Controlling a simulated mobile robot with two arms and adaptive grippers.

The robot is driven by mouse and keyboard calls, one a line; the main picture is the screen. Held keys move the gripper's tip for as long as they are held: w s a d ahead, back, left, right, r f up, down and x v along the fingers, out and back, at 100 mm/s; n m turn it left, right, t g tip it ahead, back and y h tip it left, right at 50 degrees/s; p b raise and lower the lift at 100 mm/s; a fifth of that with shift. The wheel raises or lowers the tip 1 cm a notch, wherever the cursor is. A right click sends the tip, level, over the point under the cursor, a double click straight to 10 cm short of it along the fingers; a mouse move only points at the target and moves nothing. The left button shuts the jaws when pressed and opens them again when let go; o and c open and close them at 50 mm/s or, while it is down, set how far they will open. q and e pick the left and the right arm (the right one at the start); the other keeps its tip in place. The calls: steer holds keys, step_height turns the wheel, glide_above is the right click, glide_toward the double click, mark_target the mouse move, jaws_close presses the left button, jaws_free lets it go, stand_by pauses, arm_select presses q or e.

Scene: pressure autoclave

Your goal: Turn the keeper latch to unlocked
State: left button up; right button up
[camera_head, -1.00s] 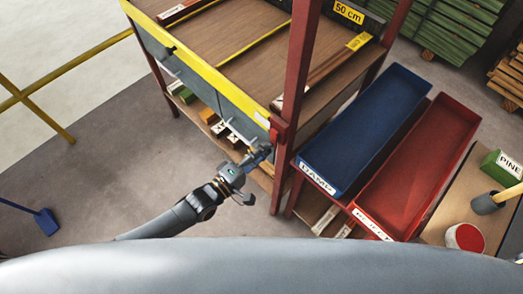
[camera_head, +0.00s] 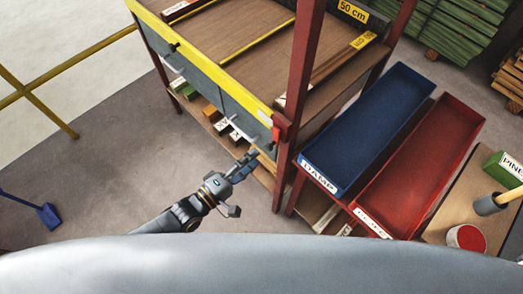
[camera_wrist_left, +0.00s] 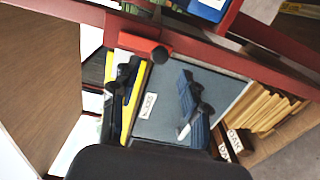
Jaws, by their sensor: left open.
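The keeper latch (camera_head: 281,127) is a short red bar on the red corner post, at the right end of the grey front panel (camera_head: 222,92). In the left wrist view the latch (camera_wrist_left: 135,41) has a dark round knob and lies roughly along the post. I cannot tell from this whether it is locked. My left gripper (camera_head: 248,164) is open and empty, below and left of the latch and apart from it. Its two fingers (camera_wrist_left: 158,95) show in front of the grey panel in the left wrist view. My right gripper is not in view.
A blue bin (camera_head: 368,130) and a red bin (camera_head: 425,165) stand right of the post. Wooden blocks (camera_head: 225,127) lie on a shelf under the panel. A yellow railing (camera_head: 70,75) is at left.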

arm_select(q)
steer(key=v, duration=0.6)
steer(key=shift+s+a, duration=0.25)
steer(key=shift+s, duration=0.05)
steer(key=shift+r, duration=0.1)
steer(key=w+a+f+m+g+y, duration=0.1)
steer(key=a+f+m+y, duration=0.2)
steer(key=f, duration=0.5)
steer(key=w+a+f+m+g+y, duration=0.1)
steer(key=a+f+y, duration=0.25)
steer(key=f, duration=0.55)
steer(key=s+a+f+m+g+y, duration=0.25)
steer(key=s+a+f, duration=0.35)
steer(key=f, duration=0.4)
steer(key=s+f+m+g+y, duration=0.1)
steer(key=s+f, duration=0.3)
steer(key=s, duration=0.4)
steer(key=s+a+f+m+g+y, duration=0.1)
steer(key=s+f+g, duration=0.3)
steer(key=s, duration=0.4)
steer(key=s+a+f+m+g+y, duration=0.1)
steer(key=s+f+m+g, duration=0.1)
steer(key=s, duration=0.6)
step_height(320, 180, down, 3)
steer(key=shift+r+m+y, duration=0.2)
steer(key=shift+m+y, duration=0.2)
steer(key=shift+m, duration=0.15)
steer(key=shift+s+a, duration=0.1)
